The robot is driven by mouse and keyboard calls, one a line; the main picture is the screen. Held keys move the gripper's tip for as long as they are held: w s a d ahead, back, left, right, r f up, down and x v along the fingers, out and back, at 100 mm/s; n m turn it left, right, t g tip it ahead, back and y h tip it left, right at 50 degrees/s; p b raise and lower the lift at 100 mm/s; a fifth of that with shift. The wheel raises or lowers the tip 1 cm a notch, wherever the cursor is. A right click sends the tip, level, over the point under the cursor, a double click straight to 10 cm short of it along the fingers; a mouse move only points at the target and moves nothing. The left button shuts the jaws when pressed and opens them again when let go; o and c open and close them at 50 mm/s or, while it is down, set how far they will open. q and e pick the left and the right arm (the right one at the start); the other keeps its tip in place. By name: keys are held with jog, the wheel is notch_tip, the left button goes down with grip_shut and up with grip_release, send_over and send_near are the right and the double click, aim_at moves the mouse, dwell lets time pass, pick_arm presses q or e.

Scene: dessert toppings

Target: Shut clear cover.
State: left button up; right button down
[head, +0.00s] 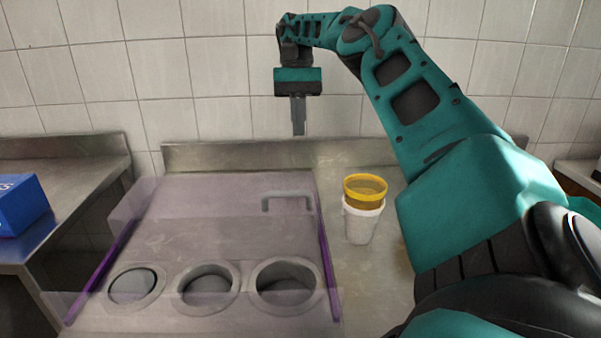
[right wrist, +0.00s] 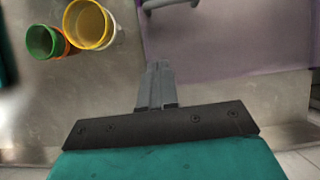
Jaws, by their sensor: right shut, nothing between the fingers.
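The clear cover (head: 200,225) is a see-through, purple-tinted panel with purple side edges, spread above the steel counter. Its grey handle (head: 287,194) is near the back right of the panel. In the right wrist view the cover (right wrist: 230,40) fills the upper right, with part of the handle (right wrist: 170,4) at the top edge. I cannot tell how far the cover is tilted. My right gripper (head: 298,130) points down behind the handle, apart from it, near the back wall. Its fingers (right wrist: 158,70) are shut and empty. My left gripper is not in view.
Several round wells (head: 206,285) line the counter's front. A yellow cup (head: 365,184) sits in a white cup (head: 361,225) right of the cover. A green cup (right wrist: 42,41) shows in the wrist view. A blue box (head: 18,205) is at far left. The tiled wall stands behind.

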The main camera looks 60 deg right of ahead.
jog(key=b, duration=0.3)
send_over(301, 199)
jog(key=w+d, duration=0.3)
jog(key=f, duration=0.8)
jog(key=shift+s, duration=0.25)
jog(key=shift+s+a, duration=0.25)
jog(key=shift+a, duration=0.05)
jog(key=shift+s+a+r+p, duration=0.15)
jog(key=shift+s+a, duration=0.2)
jog(key=shift+a, duration=0.1)
jog(key=shift+s+a+r+p, duration=0.1)
jog(key=shift+s+a+p, duration=0.05)
jog(key=shift+s+a, duration=0.45)
jog(key=shift+a, duration=0.05)
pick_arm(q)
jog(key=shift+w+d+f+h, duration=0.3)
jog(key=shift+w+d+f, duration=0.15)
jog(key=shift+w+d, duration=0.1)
pick_arm(e)
jog(key=shift+a, duration=0.1)
jog(key=shift+s, duration=0.1)
